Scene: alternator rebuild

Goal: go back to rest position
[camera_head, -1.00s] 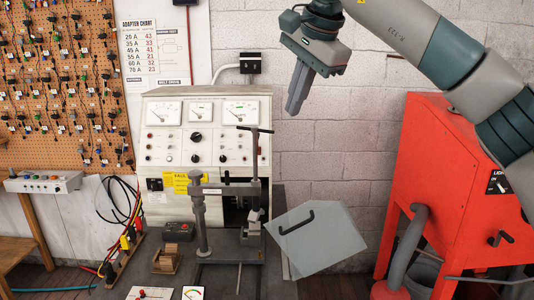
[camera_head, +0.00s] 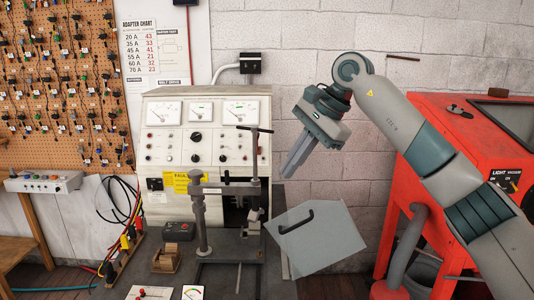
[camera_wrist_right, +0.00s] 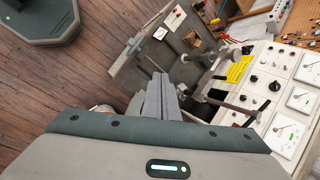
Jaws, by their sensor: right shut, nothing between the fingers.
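My right gripper (camera_head: 287,174) shows in the head view, hanging from my right arm in front of the white brick wall. It is to the right of the test bench and above the clear hinged guard. Its fingers are shut together with nothing between them, and they touch nothing. The shut fingers also show in the right wrist view (camera_wrist_right: 160,98), pointing toward the bench and floor. My left gripper is not in view.
The grey test bench (camera_head: 171,152) with dials and a clamp stand (camera_head: 200,215) is at centre. A clear guard panel (camera_head: 335,246) sticks out at its right. A red cabinet (camera_head: 398,215) stands on the right. A pegboard (camera_head: 60,90) hangs on the left.

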